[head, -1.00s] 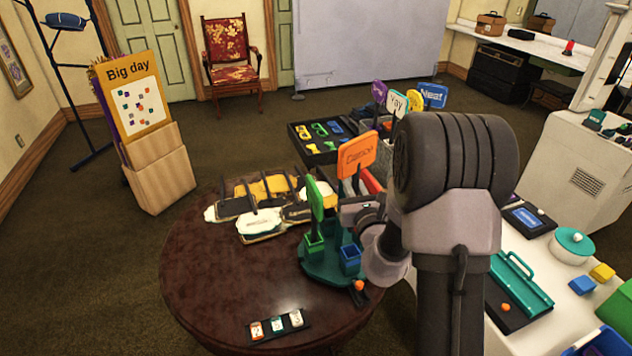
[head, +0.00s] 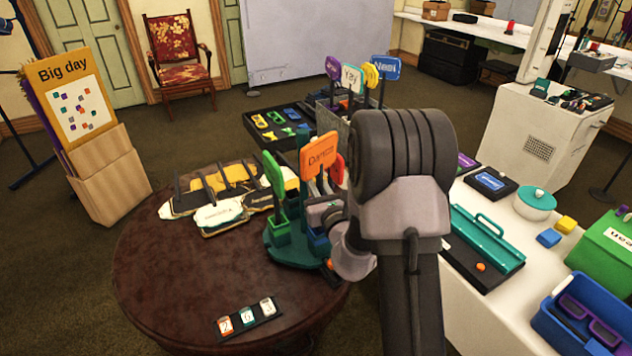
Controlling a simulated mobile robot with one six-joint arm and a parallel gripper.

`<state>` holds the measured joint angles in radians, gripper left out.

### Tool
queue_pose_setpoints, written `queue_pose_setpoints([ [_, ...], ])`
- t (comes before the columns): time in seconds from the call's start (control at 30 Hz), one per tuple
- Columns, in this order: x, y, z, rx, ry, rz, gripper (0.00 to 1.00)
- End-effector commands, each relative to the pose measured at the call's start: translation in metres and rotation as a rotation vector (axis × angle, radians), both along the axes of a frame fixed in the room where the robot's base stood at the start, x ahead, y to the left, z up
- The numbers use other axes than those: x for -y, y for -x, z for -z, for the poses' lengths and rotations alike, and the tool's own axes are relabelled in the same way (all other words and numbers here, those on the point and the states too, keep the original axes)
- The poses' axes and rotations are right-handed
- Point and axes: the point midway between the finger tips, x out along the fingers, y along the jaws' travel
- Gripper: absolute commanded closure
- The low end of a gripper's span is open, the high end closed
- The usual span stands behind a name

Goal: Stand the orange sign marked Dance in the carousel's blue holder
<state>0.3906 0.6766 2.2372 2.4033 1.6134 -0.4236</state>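The orange sign marked Dance (head: 319,156) stands nearly upright over the teal carousel (head: 283,254). My gripper (head: 321,209) is at the sign's dark stem, just below the panel, and appears shut on it; my arm partly hides the fingers. The carousel's blue holder (head: 318,242) is right below the gripper. The stem's lower end is hidden, so I cannot tell whether it is inside the holder. A green sign (head: 273,172) stands in the carousel's green holder (head: 278,233) to the left. A red sign (head: 338,168) shows behind the orange one.
The carousel is on a round dark table (head: 150,270). Pouches (head: 222,213) lie behind it at left, and a number strip (head: 248,317) lies in front. A grey bin (head: 330,118) holds several signs. A white counter (head: 480,305) with boxes is to the right.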

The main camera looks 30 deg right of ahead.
Motion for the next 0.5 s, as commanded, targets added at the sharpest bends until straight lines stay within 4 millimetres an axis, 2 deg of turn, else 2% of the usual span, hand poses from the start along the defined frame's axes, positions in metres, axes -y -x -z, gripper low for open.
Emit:
queue_pose_setpoints([
  [0.03,0.0,0.0,0.01,0.0,0.0,0.0,1.0],
  [0.2,0.0,0.0,0.029,-0.002,0.0,-0.001,1.0],
  [0.5,0.0,0.0,0.052,-0.001,-0.001,0.0,1.0],
])
